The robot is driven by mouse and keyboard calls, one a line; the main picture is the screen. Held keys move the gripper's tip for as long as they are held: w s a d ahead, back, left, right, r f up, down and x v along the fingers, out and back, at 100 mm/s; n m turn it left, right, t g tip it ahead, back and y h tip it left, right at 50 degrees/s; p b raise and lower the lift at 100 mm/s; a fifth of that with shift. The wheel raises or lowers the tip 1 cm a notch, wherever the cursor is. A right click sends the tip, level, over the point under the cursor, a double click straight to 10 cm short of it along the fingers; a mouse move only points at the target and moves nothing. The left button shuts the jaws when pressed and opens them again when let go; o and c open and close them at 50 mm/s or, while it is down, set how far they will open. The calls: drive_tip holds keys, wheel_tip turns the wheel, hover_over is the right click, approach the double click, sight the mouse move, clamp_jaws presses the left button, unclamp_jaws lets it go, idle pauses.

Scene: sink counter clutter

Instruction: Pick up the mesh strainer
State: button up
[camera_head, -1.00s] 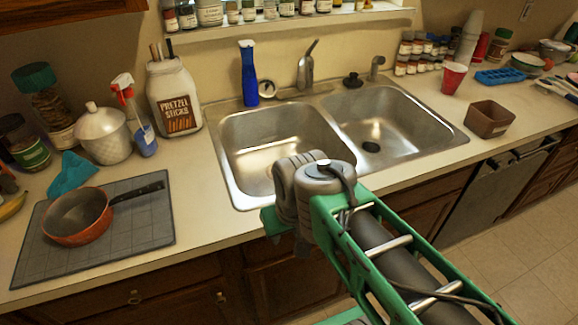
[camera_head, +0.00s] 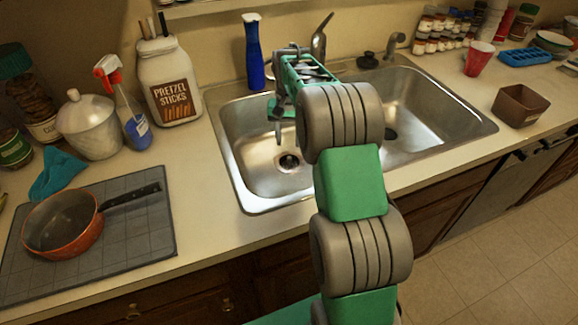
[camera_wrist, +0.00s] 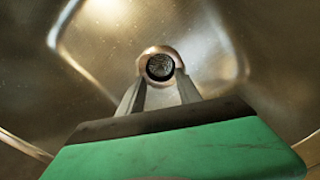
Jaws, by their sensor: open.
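The mesh strainer shows in the wrist view as a small round grainy grey disc (camera_wrist: 160,67) inside the shiny drain ring. In the head view it sits at the drain (camera_head: 289,162) of the left sink basin, small and dark. My gripper (camera_head: 279,132) hangs over the left basin, apart from the drain. In the wrist view its two fingers (camera_wrist: 160,88) stand apart with nothing between them, and the drain shows just beyond their tips. One finger is mostly hidden in the head view.
The metal basin walls (camera_head: 236,150) surround my gripper. A pretzel jar (camera_head: 170,85) stands left, and a red pan (camera_head: 62,225) lies on a grey mat (camera_head: 140,238). The basin is otherwise empty.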

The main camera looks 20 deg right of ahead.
sight(289, 157)
drive_tip(key=f, duration=0.3)
drive_tip(key=w+f, duration=0.1)
drive_tip(key=f, duration=0.2)
drive_tip(key=d+f, duration=0.1)
drive_tip(key=f, duration=0.2)
drive_tip(key=shift+w+f+p, duration=0.15)
drive_tip(key=shift+w+p, duration=0.15)
drive_tip(key=shift+p, duration=0.1)
clamp_jaws()
